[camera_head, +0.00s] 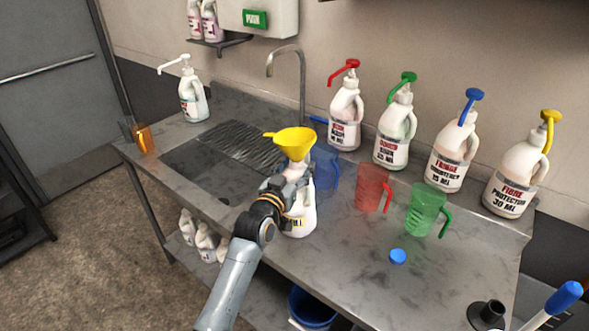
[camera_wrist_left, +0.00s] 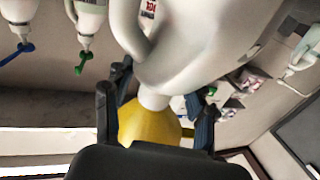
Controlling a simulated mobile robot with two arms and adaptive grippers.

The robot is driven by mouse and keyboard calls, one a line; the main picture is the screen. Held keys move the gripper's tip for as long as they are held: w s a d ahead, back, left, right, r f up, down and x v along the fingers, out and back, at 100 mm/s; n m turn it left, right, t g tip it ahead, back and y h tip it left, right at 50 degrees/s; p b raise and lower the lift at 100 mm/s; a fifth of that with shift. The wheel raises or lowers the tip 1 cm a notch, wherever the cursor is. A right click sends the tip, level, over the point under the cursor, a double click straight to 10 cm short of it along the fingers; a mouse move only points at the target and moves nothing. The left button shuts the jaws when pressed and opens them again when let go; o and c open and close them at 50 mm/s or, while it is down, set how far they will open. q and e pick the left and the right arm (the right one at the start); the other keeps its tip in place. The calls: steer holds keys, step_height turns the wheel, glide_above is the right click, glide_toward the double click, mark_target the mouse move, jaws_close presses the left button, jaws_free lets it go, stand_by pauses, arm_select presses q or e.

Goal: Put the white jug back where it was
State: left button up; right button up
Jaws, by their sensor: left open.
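A white jug (camera_head: 300,220) with a label reading "FILL" stands upright on the metal counter (camera_head: 345,255), just right of the sink. A yellow funnel (camera_head: 294,142) sits in its mouth. My left gripper (camera_head: 290,183) is open at the jug's neck and hides part of its upper body. In the left wrist view, the picture is upside down: the white jug (camera_wrist_left: 200,45) and yellow funnel (camera_wrist_left: 150,122) show beyond the open fingers (camera_wrist_left: 160,108). The fingers are on either side of the neck and funnel; I cannot tell whether they touch. My right gripper is out of view.
Several pump bottles (camera_head: 391,140) line the wall. Clear blue (camera_head: 323,172), red (camera_head: 371,188) and green (camera_head: 426,209) measuring jugs stand right of the funnel jug. A blue cap (camera_head: 398,256) lies on the counter. The sink (camera_head: 205,177) is left; the front right counter is mostly clear.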

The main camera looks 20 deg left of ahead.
arm_select(q)
steer(key=shift+r, duration=0.1)
steer(key=s+a+b, duration=0.1)
steer(key=s+b, duration=0.1)
steer(key=s, duration=1)
steer(key=shift+b, duration=0.3)
